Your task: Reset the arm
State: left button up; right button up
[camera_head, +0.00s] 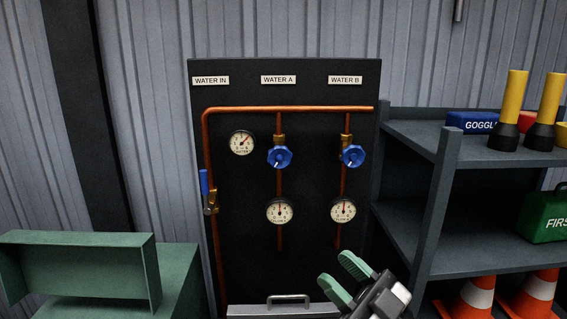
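My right gripper (345,279) shows at the bottom, right of centre. Its two green fingers are spread apart with nothing between them. It is in front of the lower part of a black water panel (240,250), below the right flow gauge (343,211), and appears apart from the panel. My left gripper is not in this view.
The panel carries copper piping (290,108), a blue lever valve (204,185), two blue knobs (280,157) and several gauges. A grey shelf (408,205) with torches, boxes and cones stands right. A green bin (80,270) is at lower left.

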jog(key=s+d+f+m+t+h, duration=0.1)
jog(key=d+f+m+h, duration=0.5)
jog(key=f+m+h, duration=0.3)
jog(key=s+d+f+m+h, duration=0.1)
jog(key=d+f+m+h, duration=0.55)
jog(key=f+h, duration=0.35)
jog(key=s+f+n+g, duration=0.1)
jog(key=s+f+g, duration=0.55)
jog(key=s, duration=0.35)
jog(key=s+f+n+g, duration=0.1)
jog(key=s+f+g, duration=0.4)
jog(key=s+f, duration=0.3)
notch_tip(320, 180, down, 23)
jog(key=s+g, duration=0.2)
jog(key=s+d+f+p, duration=0.1)
jog(key=s+d+f, duration=0.1)
jog(key=s+f, duration=1.3)
jog(key=shift+s+d+f+n+g+h+p, duration=0.2)
jog(key=shift+s+f+n+g+h+p, duration=0.15)
jog(key=shift+s, duration=0.2)
